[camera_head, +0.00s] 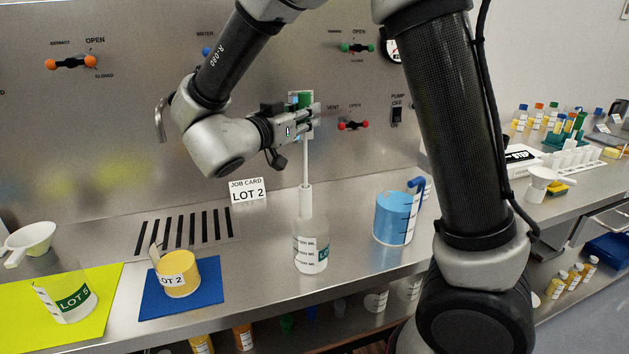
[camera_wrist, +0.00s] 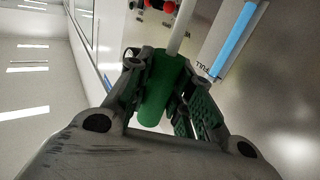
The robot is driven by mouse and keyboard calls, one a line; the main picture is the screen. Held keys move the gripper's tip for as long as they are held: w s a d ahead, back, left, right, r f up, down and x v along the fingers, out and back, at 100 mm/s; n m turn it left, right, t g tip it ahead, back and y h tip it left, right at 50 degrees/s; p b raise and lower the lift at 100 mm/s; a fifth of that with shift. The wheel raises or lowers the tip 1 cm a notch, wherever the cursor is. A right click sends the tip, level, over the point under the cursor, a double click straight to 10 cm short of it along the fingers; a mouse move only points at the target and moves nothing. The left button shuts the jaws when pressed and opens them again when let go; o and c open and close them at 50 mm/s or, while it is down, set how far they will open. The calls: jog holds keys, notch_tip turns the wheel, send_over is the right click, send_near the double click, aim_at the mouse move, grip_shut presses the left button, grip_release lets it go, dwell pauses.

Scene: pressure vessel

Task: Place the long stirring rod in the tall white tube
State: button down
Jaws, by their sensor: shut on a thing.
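My gripper (camera_head: 302,122) is shut on the green handle of the stirring rod (camera_wrist: 157,92), in front of the steel panel. In the wrist view the handle sits between both fingers and the pale shaft runs away from it. In the head view the shaft hangs nearly upright, down to the tall white tube (camera_head: 305,202). The tube is out of the wrist view.
A blue beaker (camera_head: 391,222) stands right of the bottle. A yellow LOT 2 beaker (camera_head: 178,276) sits on a blue mat (camera_head: 207,301) to the left. A job card (camera_head: 247,190) stands behind. Valve handles (camera_head: 353,125) stick out of the panel near my gripper.

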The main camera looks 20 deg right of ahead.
notch_tip(320, 180, down, 8)
jog(key=shift+r, duration=0.1)
jog(key=shift+f, duration=0.2)
jog(key=c, duration=1.3)
grip_release()
jog(key=shift+o, duration=0.2)
jog(key=v, duration=1.2)
jog(key=shift+r, duration=0.2)
